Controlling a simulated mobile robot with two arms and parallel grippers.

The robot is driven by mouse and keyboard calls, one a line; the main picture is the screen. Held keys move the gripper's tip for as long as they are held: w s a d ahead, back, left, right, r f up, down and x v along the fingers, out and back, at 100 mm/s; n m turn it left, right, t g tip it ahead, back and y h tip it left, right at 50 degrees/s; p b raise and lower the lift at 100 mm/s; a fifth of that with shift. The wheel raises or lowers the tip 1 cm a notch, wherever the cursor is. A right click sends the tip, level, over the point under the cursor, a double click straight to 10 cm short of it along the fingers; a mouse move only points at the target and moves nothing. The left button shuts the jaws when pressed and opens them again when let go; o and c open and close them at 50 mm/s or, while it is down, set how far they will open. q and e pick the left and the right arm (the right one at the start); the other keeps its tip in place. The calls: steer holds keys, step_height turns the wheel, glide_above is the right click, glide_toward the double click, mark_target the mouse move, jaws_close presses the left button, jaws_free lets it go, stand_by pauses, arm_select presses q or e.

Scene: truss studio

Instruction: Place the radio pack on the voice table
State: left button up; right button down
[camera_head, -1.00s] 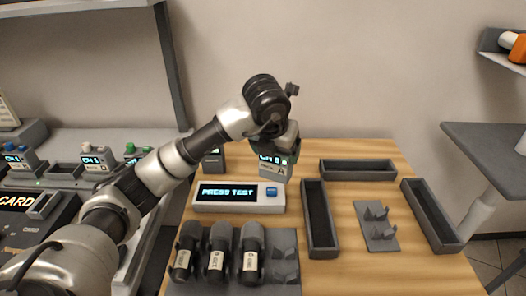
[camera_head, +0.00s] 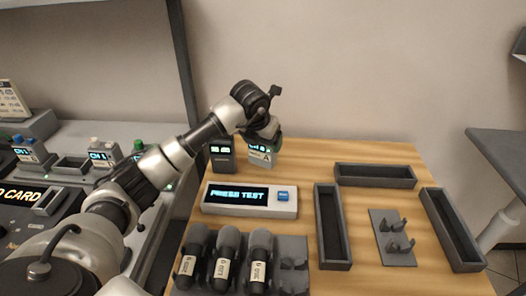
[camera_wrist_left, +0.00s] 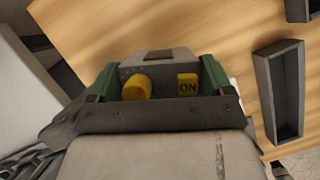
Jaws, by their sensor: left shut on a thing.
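My left gripper (camera_head: 264,136) is shut on the radio pack (camera_head: 260,158), a grey box with a lit display and a label reading A. The pack is upright near the back left of the wooden voice table (camera_head: 375,155); I cannot tell whether its base touches the wood. In the left wrist view the pack's top (camera_wrist_left: 160,70) shows a yellow knob and a yellow ON button between green finger pads. My right gripper is not in view.
A dark pack with a lit display (camera_head: 222,155) stands just left. A PRESS TEST box (camera_head: 250,213) is in front, with several microphones (camera_head: 225,257) in a rack. Empty grey trays (camera_head: 375,176) and a small clip stand (camera_head: 393,238) are to the right.

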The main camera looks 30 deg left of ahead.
mark_target(263, 151)
arm_select(q)
step_height(263, 151, down, 4)
steer(key=shift+r, duration=0.25)
steer(key=shift+f, duration=0.35)
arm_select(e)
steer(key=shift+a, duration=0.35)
arm_select(q)
steer(key=o, duration=0.8)
steer(key=shift+o, duration=0.5)
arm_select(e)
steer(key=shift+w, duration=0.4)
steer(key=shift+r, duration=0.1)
